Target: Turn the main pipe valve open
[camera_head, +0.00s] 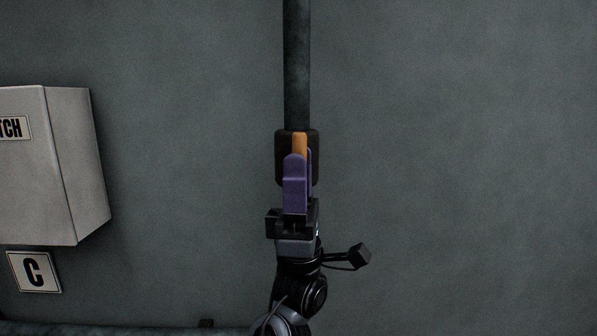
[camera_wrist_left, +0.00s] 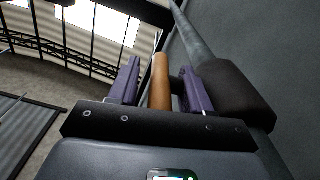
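The main pipe valve has a dark brown body (camera_head: 281,150) on a vertical grey-green pipe (camera_head: 297,65) and an orange lever handle (camera_head: 299,143). My left gripper (camera_head: 298,158), with purple fingers, is in front of the valve and hides its lower part. In the left wrist view, the orange handle (camera_wrist_left: 160,85) stands between the two fingers of my left gripper (camera_wrist_left: 160,78), with a narrow gap on each side. The gripper is open around the handle. The dark valve body (camera_wrist_left: 235,92) is just right of the fingers. My right gripper is not in view.
The grey wall right of the pipe is bare. A horizontal pipe or ledge (camera_head: 120,330) runs along the bottom left.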

